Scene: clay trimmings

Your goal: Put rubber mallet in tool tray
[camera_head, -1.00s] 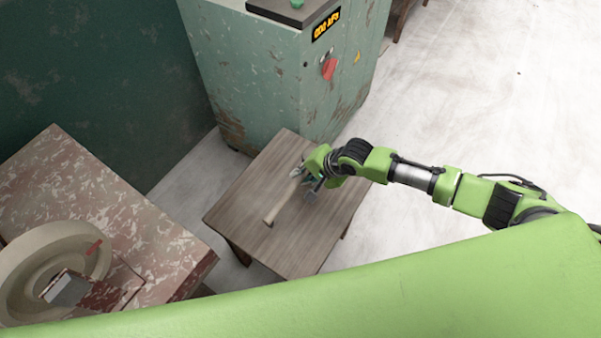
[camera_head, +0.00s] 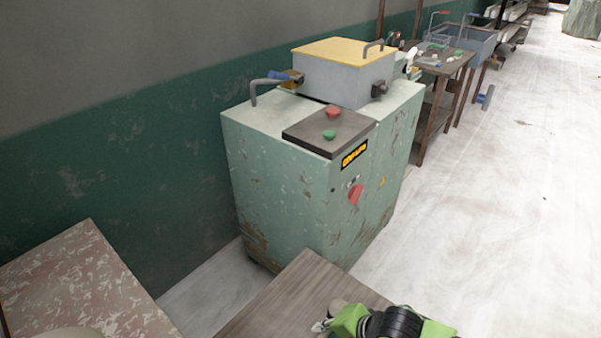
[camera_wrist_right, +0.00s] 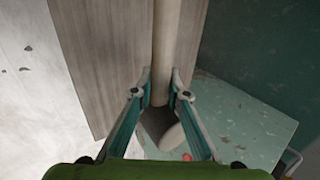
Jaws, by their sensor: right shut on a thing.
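The rubber mallet shows in the right wrist view as a pale wooden handle (camera_wrist_right: 166,45) with a grey head near the palm. My right gripper (camera_wrist_right: 160,88) is shut on the mallet, its fingers on either side near the head. In the head view my right gripper (camera_head: 324,325) is at the bottom edge, over a small wooden table (camera_head: 290,295). A greyish rounded part, likely the mallet head (camera_head: 338,305), shows beside it. I cannot tell whether the mallet touches the tabletop. My left gripper is out of view. No tray is clearly identifiable as the tool tray.
A worn green machine cabinet (camera_head: 285,190) with a yellow-topped grey box (camera_head: 345,75) stands behind the table. A reddish worn table (camera_head: 80,285) is at left. At the back right stand a workbench (camera_head: 440,65) and a blue-grey bin (camera_head: 475,45). Floor at right is clear.

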